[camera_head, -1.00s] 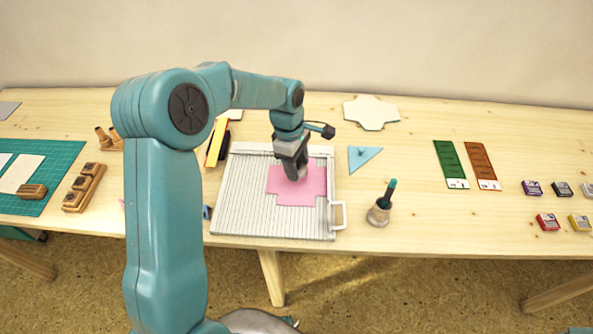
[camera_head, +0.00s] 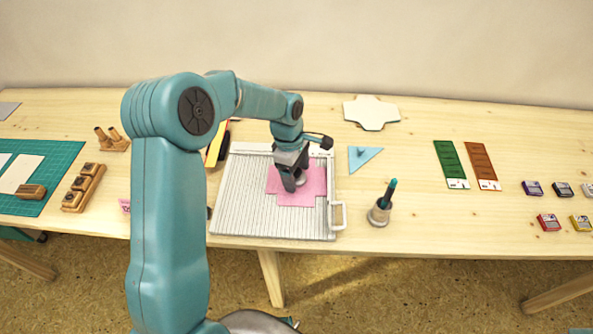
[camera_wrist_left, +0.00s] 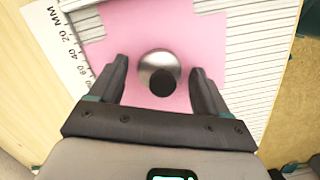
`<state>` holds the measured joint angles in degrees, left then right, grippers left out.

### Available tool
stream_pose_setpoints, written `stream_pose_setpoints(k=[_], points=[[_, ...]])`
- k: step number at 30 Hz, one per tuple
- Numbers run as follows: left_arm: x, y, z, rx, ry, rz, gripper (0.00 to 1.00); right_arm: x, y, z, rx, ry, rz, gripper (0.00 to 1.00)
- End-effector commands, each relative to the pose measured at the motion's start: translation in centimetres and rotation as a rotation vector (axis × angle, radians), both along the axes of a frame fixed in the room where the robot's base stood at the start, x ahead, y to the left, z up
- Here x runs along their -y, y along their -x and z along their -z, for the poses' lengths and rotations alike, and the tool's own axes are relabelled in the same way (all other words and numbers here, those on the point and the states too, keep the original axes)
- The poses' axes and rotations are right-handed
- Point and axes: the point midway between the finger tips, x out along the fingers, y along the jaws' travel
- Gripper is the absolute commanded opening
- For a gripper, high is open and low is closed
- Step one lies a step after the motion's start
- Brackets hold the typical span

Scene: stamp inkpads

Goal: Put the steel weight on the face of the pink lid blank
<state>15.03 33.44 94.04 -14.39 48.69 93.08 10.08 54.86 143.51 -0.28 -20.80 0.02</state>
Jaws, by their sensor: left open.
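The pink lid blank (camera_head: 308,190) lies flat on the ribbed white board (camera_head: 240,205). My left gripper (camera_head: 292,184) is low over the blank's face. In the left wrist view the steel weight (camera_wrist_left: 157,66), a round shiny piece with a dark top, stands on the pink blank (camera_wrist_left: 125,30). It sits between the two fingers of my left gripper (camera_wrist_left: 159,88), which are open with a gap on each side of it. In the head view the gripper largely hides the weight. My right gripper is not in view.
A blue triangle (camera_head: 362,157) and a pen in a round holder (camera_head: 379,213) are right of the board. Green (camera_head: 450,164) and brown (camera_head: 482,165) strips and several small inkpads lie farther right. Wooden stamps (camera_head: 83,187) and a green mat (camera_head: 55,160) are at left.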

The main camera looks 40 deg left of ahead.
Motion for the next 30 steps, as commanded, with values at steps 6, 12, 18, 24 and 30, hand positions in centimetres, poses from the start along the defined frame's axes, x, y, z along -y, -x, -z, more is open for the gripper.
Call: stream_pose_setpoints(k=[6,12,18,24,30], points=[[-0.5,0.0,-3.4,0.006,-0.001,-0.002,0.77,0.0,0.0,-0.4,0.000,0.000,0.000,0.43],[-1.2,0.1,-8.1,0.005,-0.001,-0.001,0.77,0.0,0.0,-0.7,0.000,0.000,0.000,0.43],[-1.6,0.3,-11.3,0.003,0.000,0.000,0.77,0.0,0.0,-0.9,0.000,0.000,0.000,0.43],[-1.8,0.3,-12.2,0.001,0.000,0.000,0.77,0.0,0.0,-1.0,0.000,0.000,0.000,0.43],[-1.8,0.4,-12.2,0.001,0.000,0.000,0.77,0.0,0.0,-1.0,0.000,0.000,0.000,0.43]])
